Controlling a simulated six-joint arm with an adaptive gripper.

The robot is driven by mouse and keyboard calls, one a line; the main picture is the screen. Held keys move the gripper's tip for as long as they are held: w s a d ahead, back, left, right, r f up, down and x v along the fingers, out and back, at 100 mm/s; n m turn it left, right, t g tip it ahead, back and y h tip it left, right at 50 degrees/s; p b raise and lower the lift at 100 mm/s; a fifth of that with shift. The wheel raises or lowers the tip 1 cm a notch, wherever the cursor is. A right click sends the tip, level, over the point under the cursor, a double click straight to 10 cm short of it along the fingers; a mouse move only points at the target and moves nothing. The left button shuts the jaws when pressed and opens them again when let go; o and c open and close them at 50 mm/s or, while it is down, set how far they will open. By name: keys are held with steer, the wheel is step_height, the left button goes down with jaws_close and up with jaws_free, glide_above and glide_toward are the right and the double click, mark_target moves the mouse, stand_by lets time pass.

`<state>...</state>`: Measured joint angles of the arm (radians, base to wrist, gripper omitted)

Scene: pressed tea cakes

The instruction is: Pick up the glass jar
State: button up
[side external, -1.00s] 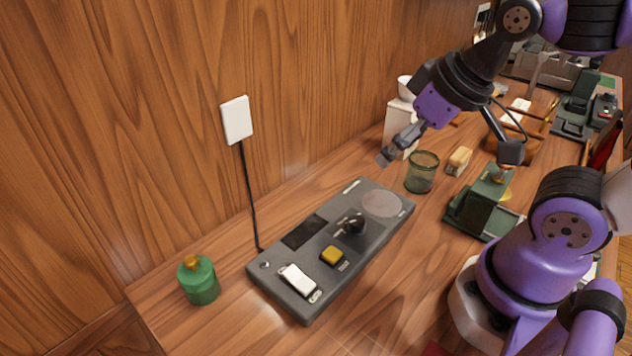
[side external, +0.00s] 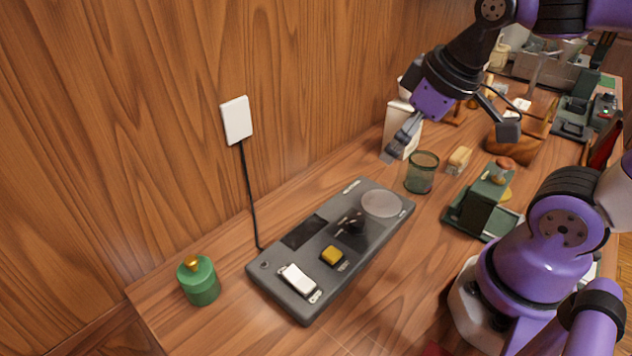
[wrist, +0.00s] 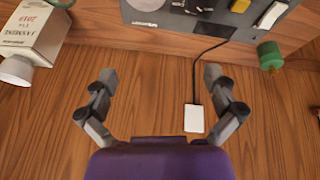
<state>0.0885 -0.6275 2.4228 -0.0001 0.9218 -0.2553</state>
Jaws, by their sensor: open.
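The glass jar (side external: 421,174) is clear, greenish and open-topped. It stands upright on the wooden counter just beyond the grey panel's far end in the side view. My gripper (side external: 448,144) is open and empty, above the jar's level, with its fingers spread to either side of the jar in that picture. I cannot tell the exact depth between them. In the wrist view my gripper (wrist: 160,74) has bare wood between its fingers. The jar does not show clearly there; only a small dark edge is cut off at the top.
A grey control panel (side external: 290,258) lies in front of the jar. A white tea box (side external: 400,118) stands behind it, a tan block (side external: 459,160) and a green press (side external: 485,205) to its right. A green canister (side external: 199,283) sits far left. A wooden wall (side external: 110,120) rises behind.

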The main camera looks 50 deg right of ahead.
steer(key=w+d+f+n+g, duration=0.2)
steer(key=d+f+n+g, duration=0.1)
steer(key=d+n, duration=0.5)
steer(key=n+g, duration=0.2)
steer(key=n, duration=0.1)
glide_above(420, 174)
steer(key=w+d, duration=0.1)
step_height(420, 174, down, 3)
steer(key=shift+n, duration=0.5)
steer(key=f, duration=0.2)
steer(key=d+f, duration=0.1)
steer(key=f, duration=0.2)
steer(key=shift+s+d+f, duration=0.1)
steer(key=shift+d, duration=0.05)
steer(key=f, duration=0.5)
steer(key=shift+d+f, duration=0.25)
steer(key=shift+f, duration=0.05)
steer(key=c, duration=1.2)
